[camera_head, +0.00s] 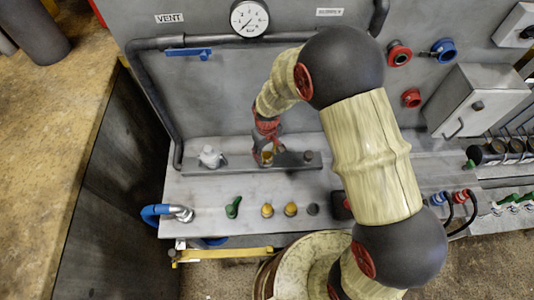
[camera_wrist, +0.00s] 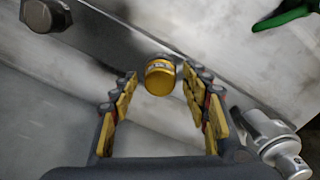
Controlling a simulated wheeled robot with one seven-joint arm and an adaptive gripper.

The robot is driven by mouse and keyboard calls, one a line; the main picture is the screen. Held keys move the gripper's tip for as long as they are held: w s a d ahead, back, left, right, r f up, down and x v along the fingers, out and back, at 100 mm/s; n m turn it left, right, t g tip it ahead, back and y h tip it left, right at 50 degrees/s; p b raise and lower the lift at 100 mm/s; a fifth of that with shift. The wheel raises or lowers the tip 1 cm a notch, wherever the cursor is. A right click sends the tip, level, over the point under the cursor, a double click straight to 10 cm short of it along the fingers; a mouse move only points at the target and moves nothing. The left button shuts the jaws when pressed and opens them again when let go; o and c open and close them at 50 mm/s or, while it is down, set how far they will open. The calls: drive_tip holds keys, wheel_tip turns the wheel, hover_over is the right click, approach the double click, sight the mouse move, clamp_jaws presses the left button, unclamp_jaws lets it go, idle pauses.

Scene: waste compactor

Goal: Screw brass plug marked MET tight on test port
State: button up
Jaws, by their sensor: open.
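A brass plug (camera_wrist: 160,77) with a round flat top sits on the grey bar (camera_wrist: 115,38), at its middle port. A pale label with dark marks shows on its side, too small to read. It also shows in the head view (camera_head: 267,158), under my gripper. My gripper (camera_wrist: 159,88) is open, with one finger on each side of the plug and a gap to both. In the head view my gripper (camera_head: 264,149) is small and partly hides the bar. The port's thread is hidden under the plug.
On the bar stand a pale fitting (camera_head: 210,157) at left and a dark cap (camera_head: 309,156) at right. On the bench in front are a green-handled part (camera_head: 233,207), two brass plugs (camera_head: 267,210) (camera_head: 290,209) and a dark plug (camera_head: 312,209). A gauge (camera_head: 249,18) hangs behind.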

drive_tip(key=n, duration=1.5)
drive_tip(key=c, duration=0.3)
drive_tip(key=c, duration=0.8)
idle(0.3)
clamp_jaws()
drive_tip(key=m, duration=0.5)
